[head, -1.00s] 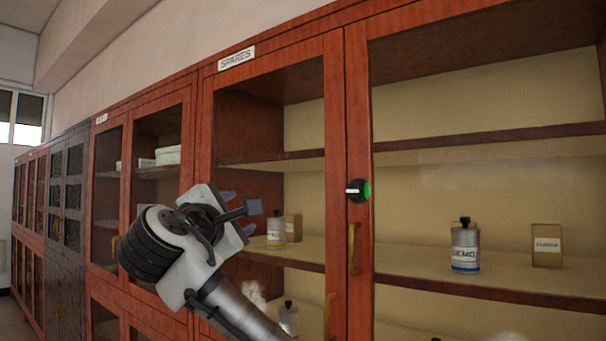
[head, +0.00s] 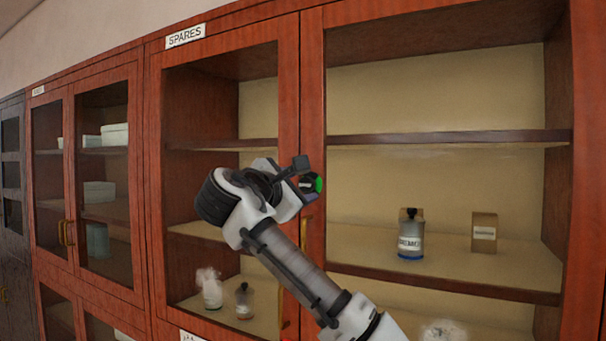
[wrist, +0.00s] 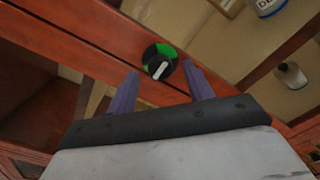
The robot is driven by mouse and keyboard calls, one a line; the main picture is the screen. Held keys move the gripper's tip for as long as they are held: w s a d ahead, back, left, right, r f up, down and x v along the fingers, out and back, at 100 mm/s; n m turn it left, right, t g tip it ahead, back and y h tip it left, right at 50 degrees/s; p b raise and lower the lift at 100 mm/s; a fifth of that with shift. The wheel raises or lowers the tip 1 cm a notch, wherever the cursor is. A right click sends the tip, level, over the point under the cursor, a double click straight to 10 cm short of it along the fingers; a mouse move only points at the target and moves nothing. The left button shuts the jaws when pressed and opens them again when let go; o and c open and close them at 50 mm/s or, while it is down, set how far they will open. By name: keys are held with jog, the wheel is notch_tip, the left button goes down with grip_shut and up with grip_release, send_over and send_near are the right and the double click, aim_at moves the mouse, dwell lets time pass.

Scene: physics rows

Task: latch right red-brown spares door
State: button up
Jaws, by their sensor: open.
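The right red-brown spares door (head: 312,110) stands flush beside the left spares door (head: 288,90), seemingly closed. A black latch knob with a green sector (head: 317,183) sits where the two doors meet. In the wrist view the knob (wrist: 160,63) shows a pale pointer bar, tilted, with green along its upper and right sides. My gripper (wrist: 162,88) is open, with its two purple fingers to either side of the knob and just short of it. I see no contact. In the head view my gripper (head: 300,180) covers part of the knob.
A brass handle (head: 306,238) is on the door below the knob, partly behind my arm. Behind the right door, a labelled bottle (head: 410,235) and a brown box (head: 484,232) stand on a shelf. Another red-brown cabinet (head: 88,180) continues to the left.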

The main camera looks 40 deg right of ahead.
aim_at(307, 184)
jog(key=shift+p+x, duration=0.3)
jog(key=shift+x, duration=0.8)
jog(key=c, duration=1)
jog(key=shift+o, duration=0.2)
